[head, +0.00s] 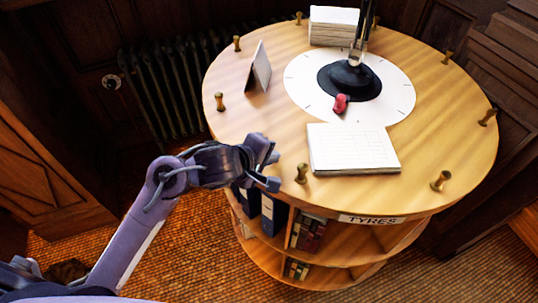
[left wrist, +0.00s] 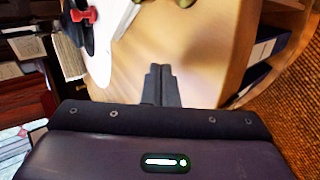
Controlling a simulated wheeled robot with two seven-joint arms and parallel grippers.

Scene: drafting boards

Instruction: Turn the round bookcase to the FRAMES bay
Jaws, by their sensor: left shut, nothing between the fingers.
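The round bookcase (head: 440,120) stands in front of me, with a pale wooden top and open shelves below. Its near side carries a TYRES label (head: 371,219); I see no FRAMES label. Several brass knobs stand around the rim, one of them a near knob (head: 302,173). My left gripper (head: 272,168) is at the near left rim, just left of that knob and apparently apart from it. In the left wrist view its fingers (left wrist: 161,85) are shut together and empty, over the bookcase top (left wrist: 205,50). My right gripper is not in view.
On the top are a white dial (head: 305,90) with a red pointer (head: 341,103), a black lamp base (head: 350,80), a paper pad (head: 350,148), a folded card (head: 259,66) and a paper stack (head: 333,25). A radiator (head: 165,90) stands behind left. Dark panelling is close at right.

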